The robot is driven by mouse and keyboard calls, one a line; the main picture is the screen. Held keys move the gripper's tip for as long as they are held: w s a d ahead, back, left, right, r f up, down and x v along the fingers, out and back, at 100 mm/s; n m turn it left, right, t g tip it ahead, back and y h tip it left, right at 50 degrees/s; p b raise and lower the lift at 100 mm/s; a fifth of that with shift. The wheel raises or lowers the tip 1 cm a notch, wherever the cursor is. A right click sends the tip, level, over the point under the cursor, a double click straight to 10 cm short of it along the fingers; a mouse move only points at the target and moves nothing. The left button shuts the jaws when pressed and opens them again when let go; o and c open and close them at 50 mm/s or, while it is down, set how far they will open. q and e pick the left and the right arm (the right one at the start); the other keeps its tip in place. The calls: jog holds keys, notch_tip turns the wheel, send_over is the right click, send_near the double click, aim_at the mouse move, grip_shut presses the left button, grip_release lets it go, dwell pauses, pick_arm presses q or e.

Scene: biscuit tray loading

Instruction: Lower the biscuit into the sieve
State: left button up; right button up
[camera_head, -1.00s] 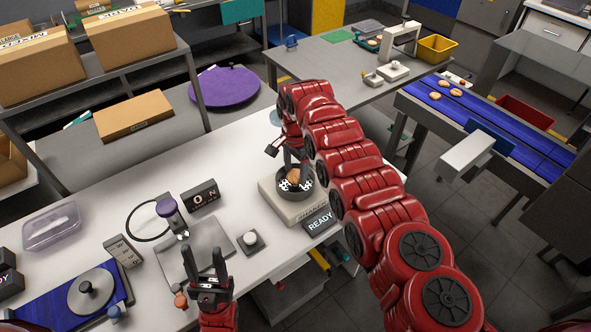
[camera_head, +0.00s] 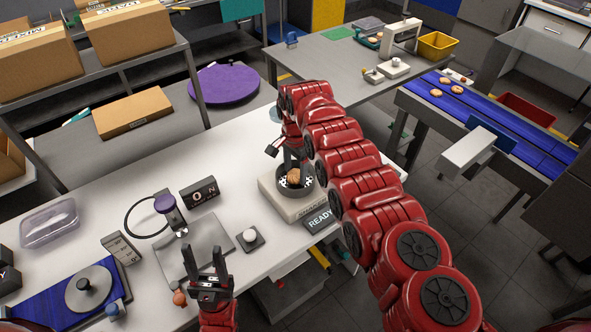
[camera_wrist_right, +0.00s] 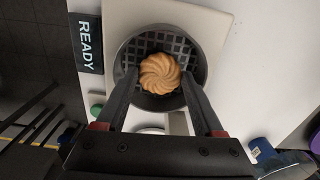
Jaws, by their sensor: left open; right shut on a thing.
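The biscuit (camera_wrist_right: 159,73) is round, golden and swirl-ridged. It shows in the right wrist view between the fingertips of my right gripper (camera_wrist_right: 160,82), which is shut on it. The sieve (camera_wrist_right: 199,60) is a dark round cup with a grid floor, and the biscuit is within its rim as seen from above. I cannot tell whether the biscuit touches the grid. In the head view the biscuit (camera_head: 293,176) and the sieve (camera_head: 296,193) show below my right gripper (camera_head: 291,165). My left gripper (camera_head: 208,262) is open and empty at the front of the table.
The sieve stands on a pale base (camera_head: 283,208) beside a READY sign (camera_head: 318,219). A grey plate (camera_head: 207,243), a white button (camera_head: 250,236) and a purple-topped device (camera_head: 166,204) are left of it. A blue conveyor (camera_head: 480,115) with biscuits is at the right.

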jog(key=shift+f+b, duration=0.7)
jog(key=shift+f, duration=0.2)
dwell(0.4)
jog(key=o, duration=0.7)
